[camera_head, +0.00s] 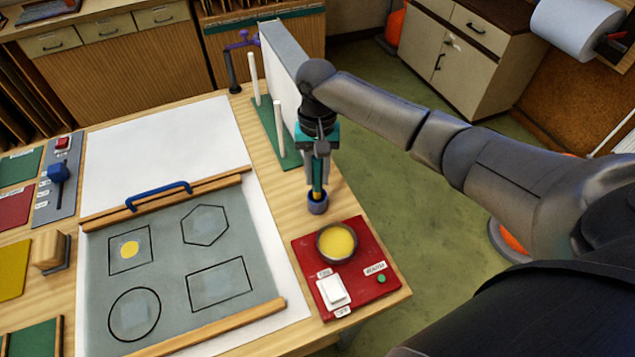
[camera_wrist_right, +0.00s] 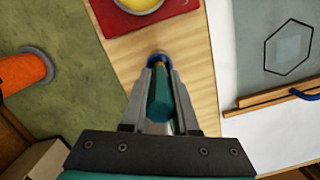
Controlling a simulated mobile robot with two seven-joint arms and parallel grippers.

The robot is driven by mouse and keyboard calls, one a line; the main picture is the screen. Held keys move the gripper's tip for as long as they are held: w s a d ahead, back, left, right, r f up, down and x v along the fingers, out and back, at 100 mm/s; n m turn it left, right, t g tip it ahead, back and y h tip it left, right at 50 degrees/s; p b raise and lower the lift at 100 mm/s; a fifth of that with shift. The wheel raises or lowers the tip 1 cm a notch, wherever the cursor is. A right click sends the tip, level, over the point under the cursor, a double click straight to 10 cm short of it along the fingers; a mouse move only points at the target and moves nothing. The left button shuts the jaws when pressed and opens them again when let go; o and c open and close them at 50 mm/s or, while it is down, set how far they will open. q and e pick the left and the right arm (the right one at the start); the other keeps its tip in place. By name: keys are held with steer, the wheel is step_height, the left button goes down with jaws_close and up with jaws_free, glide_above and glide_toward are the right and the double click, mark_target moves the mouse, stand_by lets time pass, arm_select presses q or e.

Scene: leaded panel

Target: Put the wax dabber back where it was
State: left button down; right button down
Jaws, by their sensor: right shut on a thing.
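My right gripper (camera_head: 318,180) is shut on the wax dabber (camera_wrist_right: 160,98), a slim stick with a teal handle. It points down, roughly upright, over a small blue round holder (camera_head: 317,205) at the table's right edge. The holder's rim also shows in the wrist view (camera_wrist_right: 157,57), just beyond the fingertips. The dabber's lower end is at the holder's mouth; how deep it sits inside is hidden. My left gripper is in neither view.
A red warmer base (camera_head: 375,277) with a round pot of yellow wax (camera_head: 337,242) stands just in front of the holder. Behind it, white posts (camera_head: 278,122) rise from a green base. A grey panel (camera_head: 170,315) with outlined shapes and a blue handle (camera_head: 158,193) lie to the left.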

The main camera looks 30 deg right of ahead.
mark_target(318, 191)
steer(key=shift+f, duration=1.65)
steer(key=shift+f, duration=0.1)
steer(key=c, duration=0.7)
jaws_free()
steer(key=r, duration=0.4)
steer(key=w+r, duration=0.1)
steer(key=r, duration=0.7)
steer(key=shift+w+d+p, duration=0.15)
steer(key=shift+d+p, duration=0.15)
steer(key=shift+d, duration=0.05)
